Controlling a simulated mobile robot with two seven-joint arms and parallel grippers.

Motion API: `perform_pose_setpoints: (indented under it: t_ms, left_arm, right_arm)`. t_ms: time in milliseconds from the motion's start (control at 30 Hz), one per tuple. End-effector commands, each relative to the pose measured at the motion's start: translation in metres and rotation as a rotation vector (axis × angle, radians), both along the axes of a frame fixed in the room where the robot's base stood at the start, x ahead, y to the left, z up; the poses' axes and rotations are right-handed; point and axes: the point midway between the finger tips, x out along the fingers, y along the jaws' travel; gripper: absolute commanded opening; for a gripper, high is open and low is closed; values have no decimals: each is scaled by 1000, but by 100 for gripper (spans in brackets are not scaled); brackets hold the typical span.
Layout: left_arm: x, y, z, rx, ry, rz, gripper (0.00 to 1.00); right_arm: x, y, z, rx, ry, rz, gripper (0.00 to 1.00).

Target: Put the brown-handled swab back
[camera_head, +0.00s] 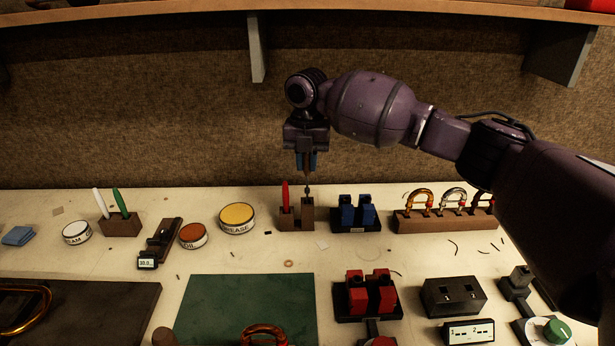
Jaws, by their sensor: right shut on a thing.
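A red-handled tool (285,191) stands upright in the left part of the same block. My left gripper is not in view.
A blue stand (357,213) is close to the block's right, then a wooden rack (428,222) with several coloured hoops. A yellow-lidded tin (237,216) stands to the left. A green mat (247,305) lies in front. A shelf (200,13) runs above.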

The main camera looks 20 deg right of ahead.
Motion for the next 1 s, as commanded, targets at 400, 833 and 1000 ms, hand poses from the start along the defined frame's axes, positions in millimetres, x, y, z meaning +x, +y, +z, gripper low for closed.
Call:
perform_pose_setpoints:
  t_ms: [400, 833, 1000]
  left_arm:
    - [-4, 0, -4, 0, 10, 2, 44]
    - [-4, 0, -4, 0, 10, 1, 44]
    - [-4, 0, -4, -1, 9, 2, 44]
  right_arm:
    - [0, 0, -37, -1, 0, -1, 0]
    - [0, 0, -40, 0, 1, -1, 44]
    - [0, 0, -40, 0, 1, -1, 44]
